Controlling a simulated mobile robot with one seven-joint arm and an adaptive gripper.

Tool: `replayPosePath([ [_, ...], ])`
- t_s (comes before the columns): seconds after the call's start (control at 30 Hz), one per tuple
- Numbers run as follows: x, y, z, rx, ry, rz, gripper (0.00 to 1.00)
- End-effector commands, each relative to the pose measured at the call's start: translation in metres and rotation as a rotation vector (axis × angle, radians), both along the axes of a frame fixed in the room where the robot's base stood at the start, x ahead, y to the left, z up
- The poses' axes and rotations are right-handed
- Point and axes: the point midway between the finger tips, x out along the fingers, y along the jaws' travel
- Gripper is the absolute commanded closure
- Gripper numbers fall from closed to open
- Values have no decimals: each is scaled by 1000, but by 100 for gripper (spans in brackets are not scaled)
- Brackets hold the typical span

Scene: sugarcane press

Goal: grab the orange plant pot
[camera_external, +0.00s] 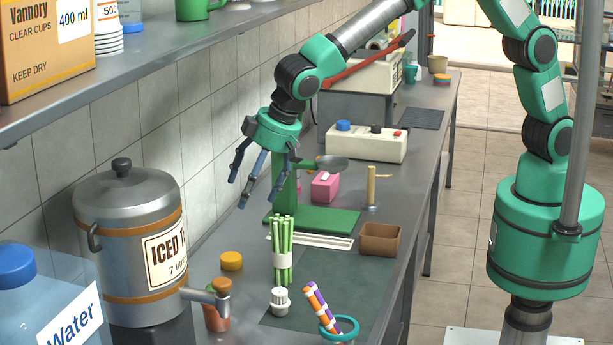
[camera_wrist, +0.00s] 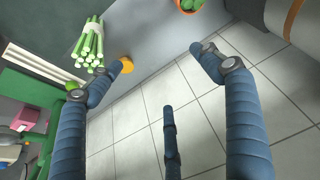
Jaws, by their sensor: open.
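The orange plant pot (camera_external: 213,320) stands on the counter at the lower middle of the external view, partly hidden behind the dispenser's tap. In the wrist view, an orange rim with green inside it, likely the same pot (camera_wrist: 189,6), shows at the top edge, cut off by the frame. My gripper (camera_external: 254,188) hangs in the air above the counter near the tiled wall, behind and above the pot. Its three blue fingers are spread and empty, and they also show in the wrist view (camera_wrist: 161,62). The pot is well apart from them.
A large iced tea dispenser (camera_external: 125,235) stands beside the pot, its tap close by. A yellow-orange lid (camera_external: 231,261), bundled green canes (camera_external: 283,255), a white brush (camera_external: 280,300) and a brown box (camera_external: 380,239) are nearby. A green press stand (camera_external: 318,219) is behind. The shelf (camera_external: 170,65) overhangs upper left.

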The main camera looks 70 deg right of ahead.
Motion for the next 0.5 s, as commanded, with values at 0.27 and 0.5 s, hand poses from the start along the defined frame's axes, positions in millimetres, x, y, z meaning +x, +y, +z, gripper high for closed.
replayPosePath([
  [0.27, -4, 86, -66, -2, 7, 31, 21],
  [0.5, -9, 122, -96, 2, 7, 42, 21],
])
